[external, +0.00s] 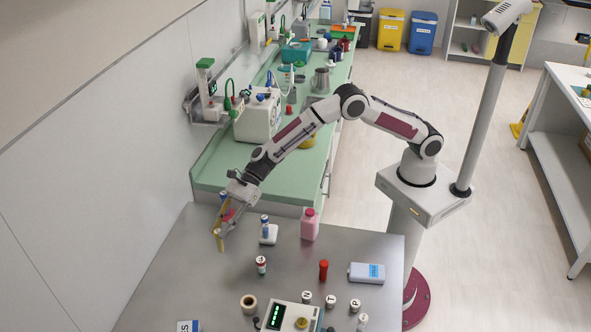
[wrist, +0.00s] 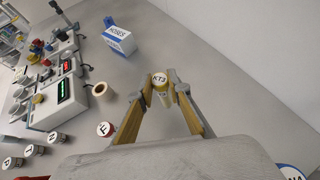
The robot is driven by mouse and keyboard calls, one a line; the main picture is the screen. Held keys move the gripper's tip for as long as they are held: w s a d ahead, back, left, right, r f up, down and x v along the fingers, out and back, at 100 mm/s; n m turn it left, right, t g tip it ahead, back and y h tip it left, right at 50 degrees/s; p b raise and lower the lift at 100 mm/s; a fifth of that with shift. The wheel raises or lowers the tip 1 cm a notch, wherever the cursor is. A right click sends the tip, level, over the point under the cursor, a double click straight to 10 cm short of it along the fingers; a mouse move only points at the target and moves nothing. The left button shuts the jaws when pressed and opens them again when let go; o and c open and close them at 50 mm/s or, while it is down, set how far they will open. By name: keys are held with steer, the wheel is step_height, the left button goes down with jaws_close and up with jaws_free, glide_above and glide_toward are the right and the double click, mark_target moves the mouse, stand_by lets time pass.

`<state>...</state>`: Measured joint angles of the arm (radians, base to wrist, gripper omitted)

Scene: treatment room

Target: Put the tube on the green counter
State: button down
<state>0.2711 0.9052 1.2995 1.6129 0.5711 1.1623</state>
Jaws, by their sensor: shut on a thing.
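My gripper (external: 220,233) is shut on a small tube (wrist: 160,84) with a white cap marked KT3 and a yellowish band. In the wrist view the tube sits between the yellow fingertips. In the external view the gripper hangs over the grey table's far left part, and I cannot make the tube out clearly behind the fingers. The green counter (external: 280,185) runs along the wall just beyond the table, behind the gripper, and its near end is mostly bare.
On the grey table (external: 200,280) stand a pink bottle (external: 310,224), a white stand with a blue-capped vial (external: 268,231), a red tube (external: 323,270) and several labelled vials. A white machine (external: 258,117) and a steel jug (external: 320,80) stand farther along the counter.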

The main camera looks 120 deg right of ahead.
steer(key=shift+f, duration=2.3)
steer(key=shift+f, duration=0.2)
steer(key=c, duration=1.9)
jaws_free()
steer(key=shift+s, duration=0.1)
steer(key=v, duration=0.7)
steer(key=shift+s+d, duration=0.2)
steer(key=shift+d, duration=0.15)
steer(key=shift+r, duration=0.25)
